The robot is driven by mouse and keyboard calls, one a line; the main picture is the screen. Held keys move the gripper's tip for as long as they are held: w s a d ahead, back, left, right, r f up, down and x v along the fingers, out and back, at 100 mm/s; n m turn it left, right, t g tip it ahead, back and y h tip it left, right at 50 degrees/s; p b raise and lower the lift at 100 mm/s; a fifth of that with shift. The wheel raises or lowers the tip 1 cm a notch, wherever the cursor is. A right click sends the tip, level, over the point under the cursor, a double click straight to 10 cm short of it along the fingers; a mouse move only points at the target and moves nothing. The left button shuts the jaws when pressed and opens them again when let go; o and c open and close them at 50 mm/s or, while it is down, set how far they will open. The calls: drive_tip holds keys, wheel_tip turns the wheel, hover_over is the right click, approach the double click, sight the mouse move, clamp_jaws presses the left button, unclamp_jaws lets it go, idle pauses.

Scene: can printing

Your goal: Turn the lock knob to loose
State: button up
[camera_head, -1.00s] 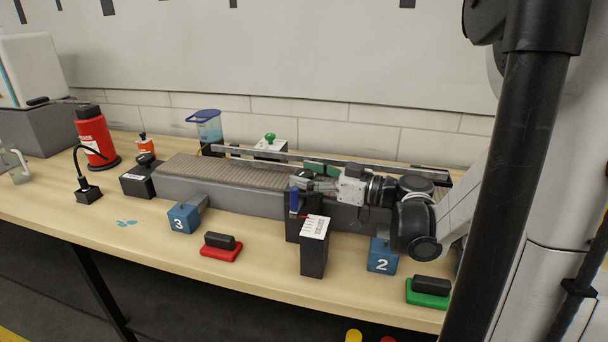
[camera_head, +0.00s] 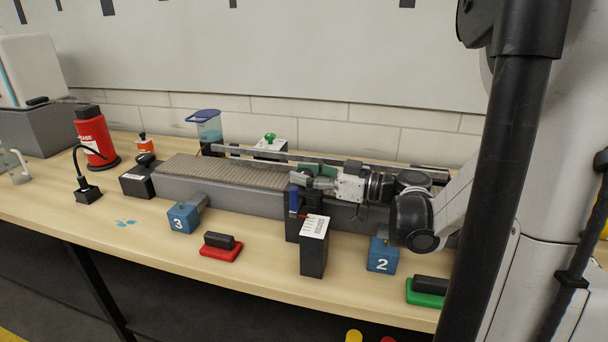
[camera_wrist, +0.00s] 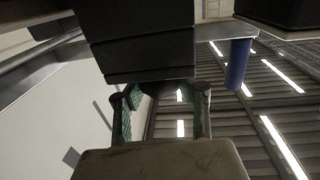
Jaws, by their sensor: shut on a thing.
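A black post-like unit (camera_head: 292,228) stands at the front edge of the conveyor, with a blue cylinder (camera_head: 294,200) on its upper part and a small red mark below it. My gripper (camera_head: 308,180) reaches in from the right at the top of this unit. In the wrist view its two green-padded fingers (camera_wrist: 160,97) end at a dark block (camera_wrist: 150,42), and the blue cylinder (camera_wrist: 237,63) shows to the right. The jaws are shut on the lock knob, which is mostly hidden between the fingers and the block, so its setting cannot be read.
The grey conveyor (camera_head: 215,190) runs behind, with a rail along its far side. A black box with a white label (camera_head: 314,248) stands close in front. Blue blocks 3 (camera_head: 182,219) and 2 (camera_head: 382,257) and red (camera_head: 221,252) and green (camera_head: 428,293) based blocks line the front.

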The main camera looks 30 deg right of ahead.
drive_tip(key=shift+n+g+y, duration=0.4)
drive_tip(key=shift+y, duration=0.1)
drive_tip(key=o, duration=1.3)
drive_tip(key=v, duration=1.2)
